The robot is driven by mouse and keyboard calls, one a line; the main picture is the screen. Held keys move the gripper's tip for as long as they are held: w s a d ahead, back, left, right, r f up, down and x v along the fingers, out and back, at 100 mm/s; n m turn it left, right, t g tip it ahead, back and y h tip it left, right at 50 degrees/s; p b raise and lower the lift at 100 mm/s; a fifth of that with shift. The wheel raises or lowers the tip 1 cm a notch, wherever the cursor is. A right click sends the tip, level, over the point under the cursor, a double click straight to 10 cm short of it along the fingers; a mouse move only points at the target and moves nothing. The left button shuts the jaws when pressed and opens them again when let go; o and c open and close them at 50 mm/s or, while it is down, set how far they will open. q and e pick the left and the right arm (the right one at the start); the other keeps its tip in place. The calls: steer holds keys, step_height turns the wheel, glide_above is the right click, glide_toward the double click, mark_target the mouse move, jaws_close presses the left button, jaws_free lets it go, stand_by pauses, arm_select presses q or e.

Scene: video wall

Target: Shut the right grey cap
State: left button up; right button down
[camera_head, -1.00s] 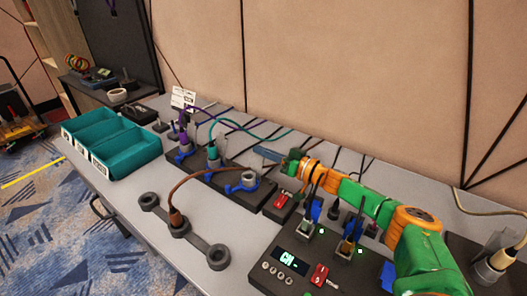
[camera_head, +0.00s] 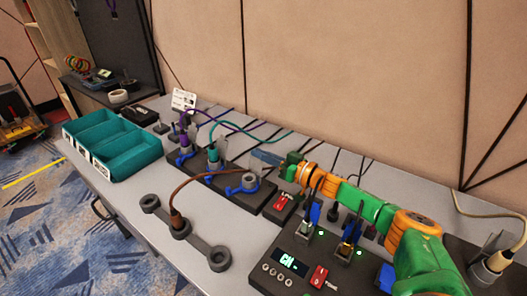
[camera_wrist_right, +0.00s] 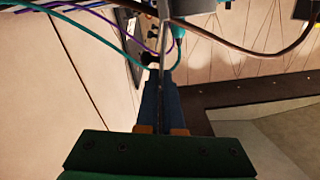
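A dark socket strip (camera_head: 232,194) runs along the table. Its right socket (camera_head: 249,181) is a round grey ring with a blue latch and no plug in it. Upright grey plates, likely caps, stand behind the purple plug (camera_head: 184,145) and the teal plug (camera_head: 213,154). I cannot clearly make out the right socket's cap; my gripper covers that area. My right gripper (camera_head: 257,154) points left above and behind the right socket. In the right wrist view its blue fingers (camera_wrist_right: 163,84) lie together, with a thin grey edge (camera_wrist_right: 166,42) beyond the tips; contact is unclear.
A control box (camera_head: 300,262) with a lit display and red switch stands below my right arm. A brown cable ends in a plug on a dark three-ring holder (camera_head: 178,228). Teal bins (camera_head: 126,150) sit at left. Cables cross behind the strip.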

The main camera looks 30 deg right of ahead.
steer(key=shift+s+a+r+n+p, duration=0.25)
steer(key=shift+a+n+p, duration=0.2)
steer(key=shift+n, duration=0.35)
steer(key=shift+s+a+f+n, duration=0.15)
steer(key=shift+a+n, duration=0.45)
steer(key=shift+n, duration=0.6)
arm_select(q)
step_height(320, 180, up, 2)
steer(key=shift+r, duration=0.1)
arm_select(e)
steer(key=c, duration=1.1)
jaws_free()
steer(key=shift+o, duration=0.2)
arm_select(q)
step_height(320, 180, up, 5)
steer(key=p, duration=0.5)
arm_select(e)
steer(key=s+a+r, duration=0.3)
steer(key=s+r, duration=0.3)
steer(key=s+a+r, duration=0.3)
steer(key=s+r, duration=0.3)
steer(key=r, duration=0.1)
steer(key=shift+s+a, duration=0.2)
steer(key=shift+a, duration=0.1)
